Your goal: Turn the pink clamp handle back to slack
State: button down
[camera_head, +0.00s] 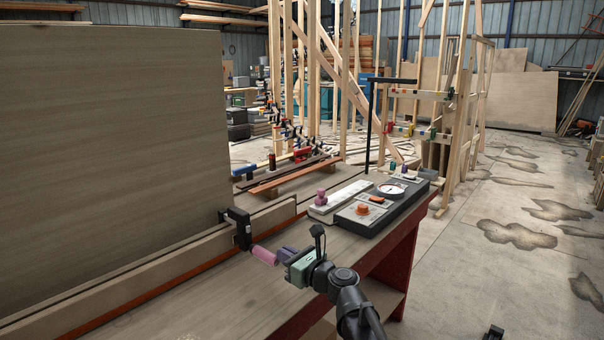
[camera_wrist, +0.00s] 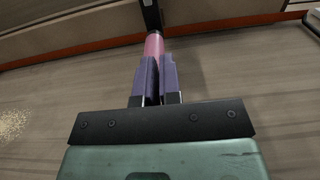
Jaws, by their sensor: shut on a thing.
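The pink clamp handle (camera_head: 265,255) sticks out from a black clamp (camera_head: 241,229) set on the long wooden strip along the big panel. My gripper (camera_head: 283,255) comes from the right and is shut on the outer end of the handle. In the wrist view the pink handle (camera_wrist: 154,45) runs up from between the purple fingers (camera_wrist: 154,75) to the dark clamp bar (camera_wrist: 151,14). The fingers hide the handle's near end. I cannot tell from these views how tight the clamp is.
A grey control box (camera_head: 370,210) with an orange knob and a dial stands at the right end of the bench, beside a white plate (camera_head: 340,202) with a pink knob. A large wooden panel (camera_head: 110,150) stands on the left. The bench top (camera_head: 200,300) in front is mostly clear.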

jog(key=shift+w+a+r, duration=0.1)
jog(key=shift+a+r, duration=0.15)
jog(key=shift+a, duration=0.45)
jog(key=shift+s+a+f, duration=0.1)
jog(key=shift+s+f, duration=0.1)
jog(key=shift+s, duration=0.25)
jog(key=shift+r, duration=0.15)
jog(key=shift+w+r+p, duration=0.15)
jog(key=shift+r+p, duration=0.05)
jog(key=shift+p, duration=0.15)
jog(key=shift+s+d, duration=0.2)
jog(key=shift+s, duration=1.05)
jog(key=v, duration=0.3)
jog(key=shift+s+d+f, duration=0.1)
jog(key=shift+d, duration=0.4)
jog(key=shift+d+f, duration=0.1)
